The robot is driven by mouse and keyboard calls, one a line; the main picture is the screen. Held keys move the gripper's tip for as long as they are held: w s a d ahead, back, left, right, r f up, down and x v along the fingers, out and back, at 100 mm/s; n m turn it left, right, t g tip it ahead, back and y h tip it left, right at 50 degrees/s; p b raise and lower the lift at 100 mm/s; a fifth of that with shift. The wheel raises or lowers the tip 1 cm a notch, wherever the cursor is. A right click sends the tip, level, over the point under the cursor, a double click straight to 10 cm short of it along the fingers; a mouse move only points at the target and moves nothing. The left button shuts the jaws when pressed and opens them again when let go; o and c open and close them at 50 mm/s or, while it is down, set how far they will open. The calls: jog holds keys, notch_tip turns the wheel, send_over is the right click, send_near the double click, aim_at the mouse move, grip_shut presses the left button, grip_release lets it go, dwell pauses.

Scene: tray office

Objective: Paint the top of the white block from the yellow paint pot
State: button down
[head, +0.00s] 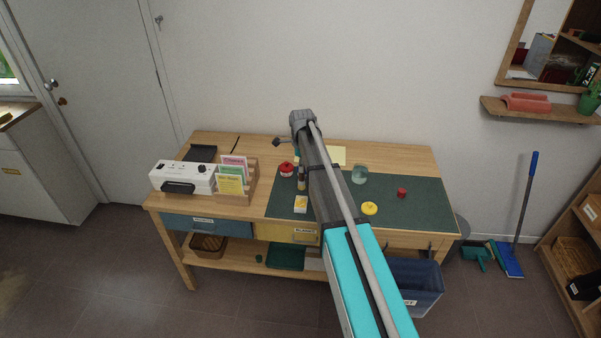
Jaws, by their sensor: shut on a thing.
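A small white block (300,210) lies on the green mat, left of my arm, and a yellow patch shows on its upper face. A slim brown and pale thing, apparently a brush (301,184), stands upright just behind the block. My gripper (300,168) is above it, mostly hidden beside my arm, and shut on it. I cannot tell whether the brush tip touches anything. A round yellow pot or lid (369,208) lies on the mat to the right of my arm.
The green mat (430,205) covers the right of the wooden table. On it are a red pot (287,170), a glass jar (359,174) and a small red thing (402,193). A white power box (183,176) and a card rack (236,184) stand at left.

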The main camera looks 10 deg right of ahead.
jog(key=shift+w+d+f, duration=0.1)
jog(key=shift+w, duration=0.2)
